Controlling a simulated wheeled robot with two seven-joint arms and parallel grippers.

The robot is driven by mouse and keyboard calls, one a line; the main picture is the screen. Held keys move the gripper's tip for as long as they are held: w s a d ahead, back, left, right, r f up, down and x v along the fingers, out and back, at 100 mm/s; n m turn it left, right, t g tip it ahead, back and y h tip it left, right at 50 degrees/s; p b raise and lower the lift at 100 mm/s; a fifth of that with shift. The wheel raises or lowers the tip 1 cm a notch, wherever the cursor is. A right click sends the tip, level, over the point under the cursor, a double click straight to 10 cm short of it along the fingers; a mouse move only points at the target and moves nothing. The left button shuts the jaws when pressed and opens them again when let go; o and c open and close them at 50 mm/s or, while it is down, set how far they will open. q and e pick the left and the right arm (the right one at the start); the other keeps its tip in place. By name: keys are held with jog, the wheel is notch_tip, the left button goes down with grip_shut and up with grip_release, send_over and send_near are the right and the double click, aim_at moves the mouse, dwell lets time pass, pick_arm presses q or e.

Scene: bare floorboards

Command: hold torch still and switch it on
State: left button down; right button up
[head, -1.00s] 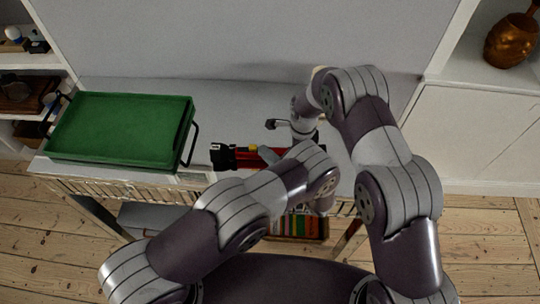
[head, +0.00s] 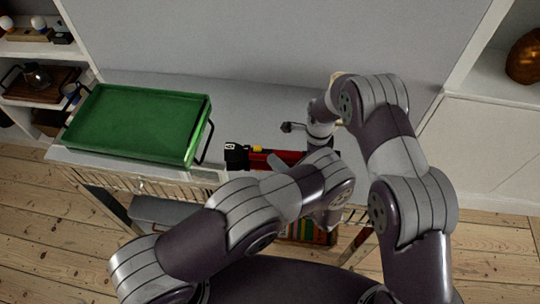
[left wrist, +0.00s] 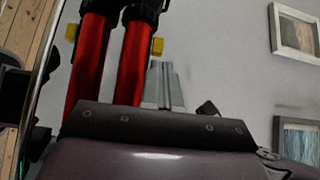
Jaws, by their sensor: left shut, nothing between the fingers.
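The torch (head: 262,160) lies on the table, red with a black head at its left end and a yellow switch (head: 257,149) on top. Its right part is hidden by my arms. My left gripper (head: 274,161) is shut and empty, its fingertips just right of and nearer me than the switch. In the left wrist view, two red cylinders with black ends and yellow parts show left of my shut fingers (left wrist: 165,85); one may be a reflection.
A green tray (head: 206,124) stands on the left of the table (head: 245,100). Open shelves with small objects are at the far left. A copper-coloured vase (head: 525,60) sits on a shelf at the right. A box of striped items (head: 310,232) is below the table.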

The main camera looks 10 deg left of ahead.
pick_arm(q)
jog(key=v, duration=0.7)
pick_arm(e)
jog(key=o, duration=1.3)
